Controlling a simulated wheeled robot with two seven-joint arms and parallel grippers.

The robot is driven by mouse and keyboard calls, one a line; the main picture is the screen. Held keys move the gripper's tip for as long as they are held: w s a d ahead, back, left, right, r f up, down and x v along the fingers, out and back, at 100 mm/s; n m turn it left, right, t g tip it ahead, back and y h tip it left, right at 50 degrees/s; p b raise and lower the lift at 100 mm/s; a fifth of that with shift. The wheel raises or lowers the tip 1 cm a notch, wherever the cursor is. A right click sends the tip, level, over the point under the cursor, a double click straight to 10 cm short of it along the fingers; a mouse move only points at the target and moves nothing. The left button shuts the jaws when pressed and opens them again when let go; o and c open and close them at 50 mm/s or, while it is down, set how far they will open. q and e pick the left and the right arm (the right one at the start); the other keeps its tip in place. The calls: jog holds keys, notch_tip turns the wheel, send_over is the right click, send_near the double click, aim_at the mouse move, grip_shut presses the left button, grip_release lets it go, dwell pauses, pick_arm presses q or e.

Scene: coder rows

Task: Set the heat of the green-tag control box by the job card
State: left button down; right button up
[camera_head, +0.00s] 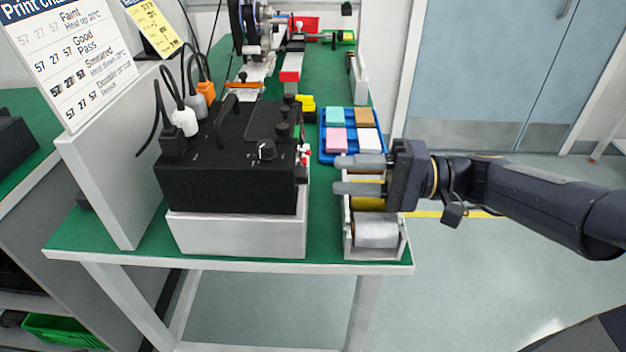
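A black control box (225,165) with a handle stands on a light grey block on the green bench. My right gripper (337,175) comes in from the right, just right of the box. Its two fingers are apart with nothing seen between them. My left gripper is out of view.
A white print chart (62,55) stands at the left on a grey panel. Below my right gripper is a tray (347,240) of rolls. A blue tray (327,150) of coloured pads lies behind it. Cables (187,75) rise behind the box. Further machines fill the bench's back.

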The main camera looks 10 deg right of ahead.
aim_at(301, 176)
jog(key=x, duration=0.5)
jog(key=shift+a, duration=0.15)
jog(key=c, duration=0.7)
